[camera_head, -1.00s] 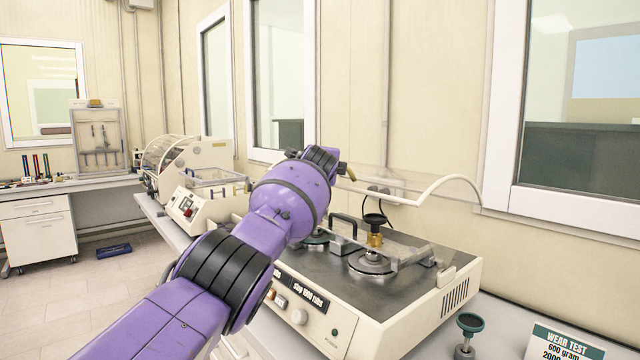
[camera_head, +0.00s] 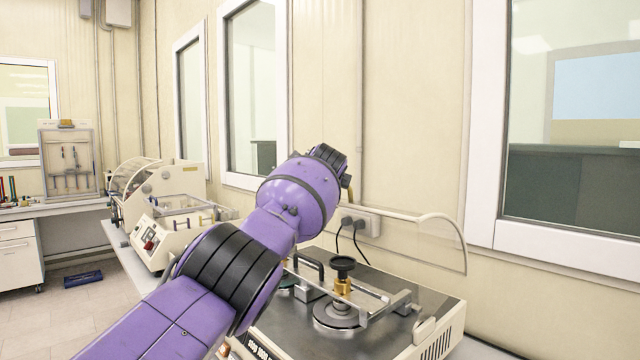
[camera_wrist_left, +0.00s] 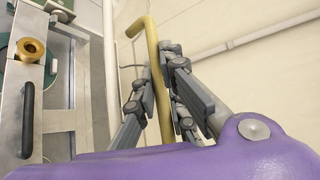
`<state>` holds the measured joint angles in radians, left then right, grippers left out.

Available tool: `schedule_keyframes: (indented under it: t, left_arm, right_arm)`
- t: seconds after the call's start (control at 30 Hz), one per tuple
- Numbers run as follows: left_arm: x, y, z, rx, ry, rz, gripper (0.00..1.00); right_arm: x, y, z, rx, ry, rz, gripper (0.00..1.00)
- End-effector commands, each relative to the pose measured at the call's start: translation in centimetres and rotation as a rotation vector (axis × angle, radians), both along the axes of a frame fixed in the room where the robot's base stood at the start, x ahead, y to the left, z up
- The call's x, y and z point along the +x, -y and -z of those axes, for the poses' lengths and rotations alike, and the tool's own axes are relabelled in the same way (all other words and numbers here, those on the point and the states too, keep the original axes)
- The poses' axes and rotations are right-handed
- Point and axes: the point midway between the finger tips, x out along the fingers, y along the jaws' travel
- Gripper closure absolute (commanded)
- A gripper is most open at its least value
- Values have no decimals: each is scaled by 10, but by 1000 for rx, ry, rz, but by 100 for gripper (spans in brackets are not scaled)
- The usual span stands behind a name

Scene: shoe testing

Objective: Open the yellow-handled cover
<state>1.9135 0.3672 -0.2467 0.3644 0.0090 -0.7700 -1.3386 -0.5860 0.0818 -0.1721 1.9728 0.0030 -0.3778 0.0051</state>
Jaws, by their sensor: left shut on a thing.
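The cover (camera_head: 443,243) is a clear panel with a cream curved edge. It stands raised at the back of the wear tester (camera_head: 428,315), clear of its top plate. The yellow handle (camera_wrist_left: 153,43) is a bent rod in the left wrist view. My left gripper (camera_wrist_left: 157,68) is shut on the yellow handle, its fingers on both sides of the rod. In the head view my purple left arm hides the gripper and most of the handle. My right gripper is in neither view.
A brass fitting with a black knob (camera_head: 342,268) stands on the tester's plate, beside a black handle (camera_head: 309,266). Another machine (camera_head: 165,215) stands farther left on the bench. The wall and window are close behind the tester.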

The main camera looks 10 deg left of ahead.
Motion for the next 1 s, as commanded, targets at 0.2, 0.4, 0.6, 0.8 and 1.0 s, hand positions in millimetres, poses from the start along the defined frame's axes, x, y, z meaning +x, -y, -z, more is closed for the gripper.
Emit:
schedule_keyframes:
  t: [0.2,0.4,0.6,0.8,1.0]
  left_arm:
    - [-2,2,7,9,-31,-3,100]
    - [-2,2,9,11,-34,-4,100]
    - [-2,2,10,11,-35,-4,82]
    - [-2,2,7,13,-31,-3,71]
    - [-2,2,5,14,-28,-3,71]
  right_arm:
    - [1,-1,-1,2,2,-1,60]
    - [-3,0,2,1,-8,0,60]
    - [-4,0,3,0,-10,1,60]
    - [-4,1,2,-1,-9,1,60]
    - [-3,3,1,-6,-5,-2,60]
